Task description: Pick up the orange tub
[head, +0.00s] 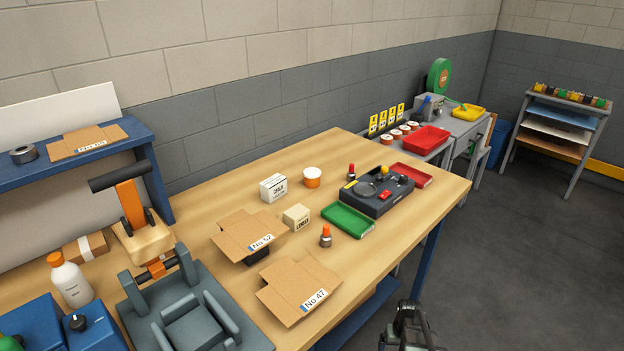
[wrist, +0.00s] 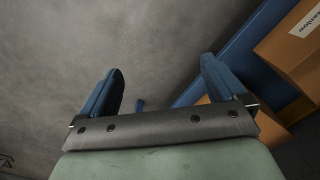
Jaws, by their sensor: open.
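The orange tub (head: 312,178) with a white lid stands upright on the wooden bench, toward the back near the wall. It is just right of a white box (head: 273,188) and does not touch it. My gripper (head: 408,322) shows at the bottom edge of the head view, in front of the bench's near edge and far from the tub. In the wrist view my gripper (wrist: 162,72) is open, with its two blue fingers apart and nothing between them. The tub is not in the wrist view.
Near the tub are a small tan box (head: 296,216), a green tray (head: 348,220), a black device (head: 376,192) and a short orange-topped item (head: 326,236). Open cartons (head: 299,291) lie at the front. The wrist view shows floor and brown boxes (wrist: 290,50) by a blue frame.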

